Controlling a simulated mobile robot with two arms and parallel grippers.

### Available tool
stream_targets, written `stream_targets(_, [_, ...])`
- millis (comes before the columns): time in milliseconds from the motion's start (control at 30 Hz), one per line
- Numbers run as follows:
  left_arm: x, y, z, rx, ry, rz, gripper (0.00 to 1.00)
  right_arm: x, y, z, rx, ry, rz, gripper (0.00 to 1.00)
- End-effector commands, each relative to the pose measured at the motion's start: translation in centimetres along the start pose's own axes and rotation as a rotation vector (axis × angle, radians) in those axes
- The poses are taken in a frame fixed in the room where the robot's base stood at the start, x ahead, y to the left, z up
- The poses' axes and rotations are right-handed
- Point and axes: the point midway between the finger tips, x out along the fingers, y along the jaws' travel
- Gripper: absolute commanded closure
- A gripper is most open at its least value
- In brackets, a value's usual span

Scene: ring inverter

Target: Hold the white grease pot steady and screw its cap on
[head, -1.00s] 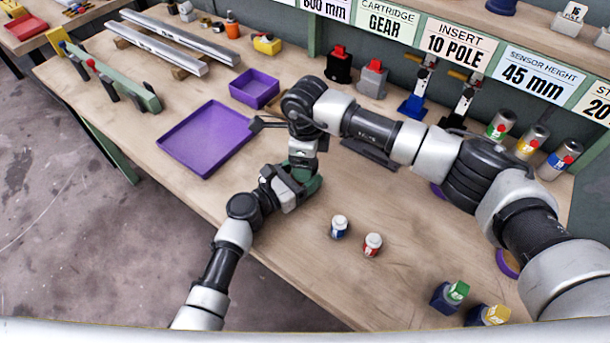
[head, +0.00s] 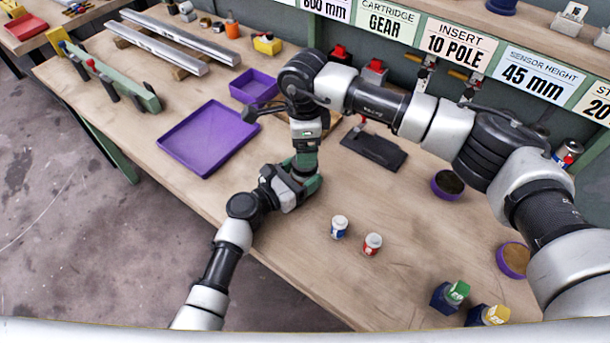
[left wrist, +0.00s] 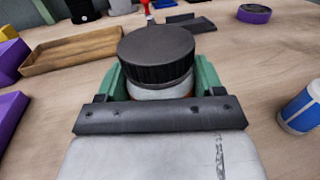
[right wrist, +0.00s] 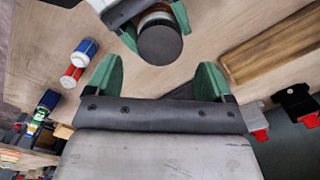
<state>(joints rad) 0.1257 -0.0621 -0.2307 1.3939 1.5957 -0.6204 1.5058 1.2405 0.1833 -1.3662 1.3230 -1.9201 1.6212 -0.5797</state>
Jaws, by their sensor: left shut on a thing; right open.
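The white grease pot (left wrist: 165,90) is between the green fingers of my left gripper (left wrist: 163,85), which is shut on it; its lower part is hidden. A ribbed black cap (left wrist: 157,52) sits on top of the pot; I cannot tell how tightly. In the right wrist view the cap (right wrist: 160,45) shows end-on, beside the left gripper. My right gripper (right wrist: 158,78) is open and empty, its fingers apart from the cap. In the head view the left gripper (head: 300,185) is over the bench, with the right gripper (head: 305,160) just above it; the pot is hidden there.
A blue-labelled bottle (head: 339,228) and a red-labelled bottle (head: 371,245) stand right of the grippers. A purple tray (head: 208,140) lies to the left. A wooden tray (left wrist: 75,53) and a dark flat holder (head: 375,150) lie behind. Purple round dishes (head: 447,185) are at right.

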Motion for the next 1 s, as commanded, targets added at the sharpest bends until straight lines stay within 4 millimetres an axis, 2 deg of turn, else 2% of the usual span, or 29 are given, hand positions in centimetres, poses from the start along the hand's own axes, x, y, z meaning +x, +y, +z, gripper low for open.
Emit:
stream_targets(200, [0.0, -0.1, -0.1, -0.002, 0.001, -0.001, 0.99, -1.5, -0.1, 0.0, -0.440, 0.003, -0.002, 0.18])
stream_targets(400, [0.0, -0.1, -0.1, -0.002, 0.001, -0.001, 0.99, -2.3, -0.1, 0.0, -0.729, 0.002, 0.000, 0.18])
stream_targets(600, [0.0, -0.1, -0.1, -0.002, 0.001, -0.001, 0.99, -2.6, -0.1, -0.1, -0.835, 0.002, 0.002, 0.18])
stream_targets(1000, [0.0, -0.1, -0.1, -0.002, 0.001, -0.001, 0.99, -2.1, 0.0, -0.1, -0.837, 0.001, 0.004, 0.18])
